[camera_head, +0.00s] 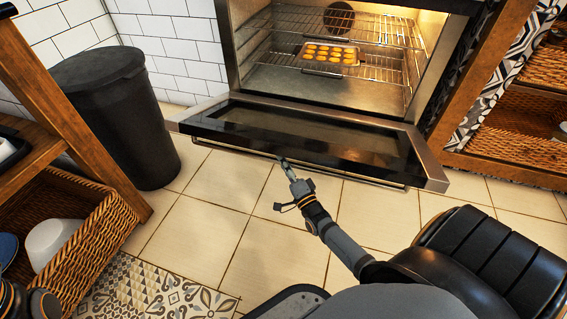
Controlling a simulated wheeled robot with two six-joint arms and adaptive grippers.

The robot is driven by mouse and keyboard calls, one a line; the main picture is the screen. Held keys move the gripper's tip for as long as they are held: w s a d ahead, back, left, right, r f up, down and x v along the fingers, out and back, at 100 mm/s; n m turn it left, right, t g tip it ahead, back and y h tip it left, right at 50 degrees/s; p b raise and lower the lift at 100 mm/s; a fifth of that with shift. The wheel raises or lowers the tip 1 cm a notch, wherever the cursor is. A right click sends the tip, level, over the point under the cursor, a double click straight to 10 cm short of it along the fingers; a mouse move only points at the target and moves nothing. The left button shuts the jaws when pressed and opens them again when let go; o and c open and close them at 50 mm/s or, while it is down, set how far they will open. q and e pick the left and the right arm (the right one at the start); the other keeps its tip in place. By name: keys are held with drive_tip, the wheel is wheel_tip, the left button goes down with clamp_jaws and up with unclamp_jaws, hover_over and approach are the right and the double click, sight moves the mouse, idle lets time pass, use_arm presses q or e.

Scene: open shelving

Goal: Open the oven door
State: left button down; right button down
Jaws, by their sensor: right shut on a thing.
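The oven (232,50) is open, with its dark glass door (310,136) folded down to about level. A metal handle bar (350,176) runs along the door's front edge. My right gripper (286,166) reaches up from below right and is shut on the handle near its middle. Its fingertips are small and partly hidden by the door edge. Inside the lit oven, a tray (331,65) of round golden pastries rests on a wire rack. Part of my left arm (30,302) shows at the lower left corner; its gripper is not visible.
A black bin (124,125) stands left of the oven. A wooden shelf with a wicker basket (90,235) and white bowl (50,240) is at left. Wooden shelving with baskets (510,122) stands at right. The tiled floor (215,190) before the oven is clear.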

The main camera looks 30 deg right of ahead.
drive_tip(key=c, duration=1.3)
unclamp_jaws()
drive_tip(key=shift+o, duration=0.2)
